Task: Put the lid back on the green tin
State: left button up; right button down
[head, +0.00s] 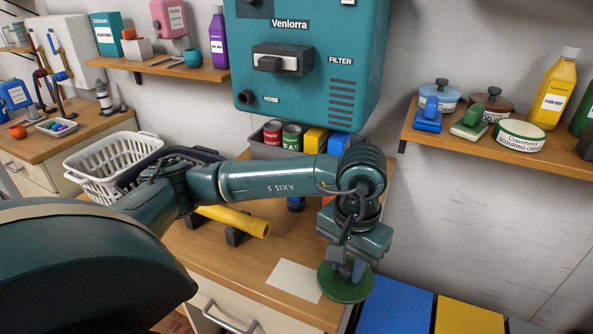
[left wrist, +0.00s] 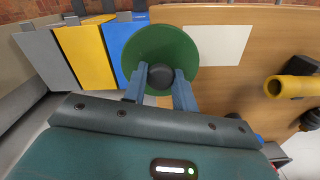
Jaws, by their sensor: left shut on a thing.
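The green lid (head: 345,289) is a round disc with a dark knob. My left gripper (head: 352,268) is shut on its knob and holds it, seen near the front right corner of the wooden counter. In the left wrist view the two fingers (left wrist: 160,78) stand either side of the knob, and the green disc (left wrist: 150,42) spreads beyond them. The green tin (head: 520,136), low and round with a cream label, stands on the right wall shelf without a knobbed lid on it. The lid is well away from the tin. My right gripper is not in view.
The wall shelf (head: 490,152) also holds a blue tin (head: 440,96), a brown tin (head: 492,106), two small brushes and a yellow bottle (head: 556,90). A teal wall unit (head: 310,60) hangs left of it. Blue (head: 395,308) and yellow (head: 468,317) bins stand below, right of the counter.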

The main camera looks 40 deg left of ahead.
aim_at(521, 127)
jog(key=k+j+z, duration=0.1)
jog(key=j+z, duration=0.3)
jog(key=k+j+z, duration=0.1)
jog(key=z, duration=0.3)
jog(key=k+j+z, duration=0.15)
jog(key=j, duration=0.25)
jog(key=k+j+z, duration=0.1)
jog(key=k+j, duration=0.35)
jog(key=j, duration=0.5)
jog(key=i, duration=0.1)
